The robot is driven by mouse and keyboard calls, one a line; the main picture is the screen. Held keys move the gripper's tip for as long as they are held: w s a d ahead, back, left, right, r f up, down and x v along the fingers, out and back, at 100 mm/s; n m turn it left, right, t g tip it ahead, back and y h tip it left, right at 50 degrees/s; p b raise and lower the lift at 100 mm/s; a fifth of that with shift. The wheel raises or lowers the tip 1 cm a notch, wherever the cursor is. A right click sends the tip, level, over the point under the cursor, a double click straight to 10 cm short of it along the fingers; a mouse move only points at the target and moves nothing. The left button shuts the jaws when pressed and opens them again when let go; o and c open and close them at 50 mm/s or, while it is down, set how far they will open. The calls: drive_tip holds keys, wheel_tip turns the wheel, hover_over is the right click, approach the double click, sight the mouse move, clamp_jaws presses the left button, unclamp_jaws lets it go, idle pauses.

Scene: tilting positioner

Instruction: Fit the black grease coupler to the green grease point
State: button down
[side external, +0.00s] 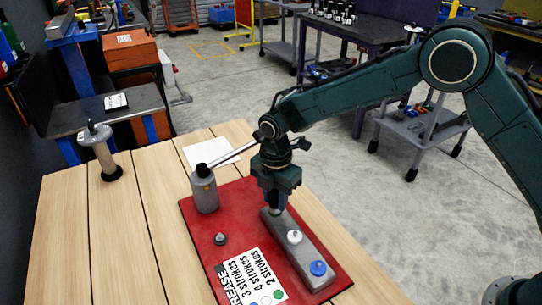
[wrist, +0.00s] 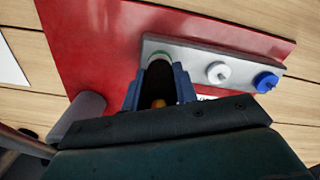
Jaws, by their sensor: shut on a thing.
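The green grease point (wrist: 160,56) shows as a pale green rim at the coupler's far end, at the left end of the grey block (wrist: 195,58). The coupler overlaps this rim; I cannot tell whether it is seated.
White (side external: 294,237) and blue (side external: 318,268) points stand along the block. A red plate (side external: 200,235) carries the block, a grey canister (side external: 205,193) with a black top and rod, a small dark grey fitting (side external: 220,239) and a printed strokes card (side external: 252,278). A beige cylinder (side external: 106,155) stands left.

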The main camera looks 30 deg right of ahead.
drive_tip(key=c, duration=1)
unclamp_jaws()
wheel_tip(320, 180, up, 14)
drive_tip(key=shift+f, duration=0.2)
drive_tip(key=shift+r, duration=0.1)
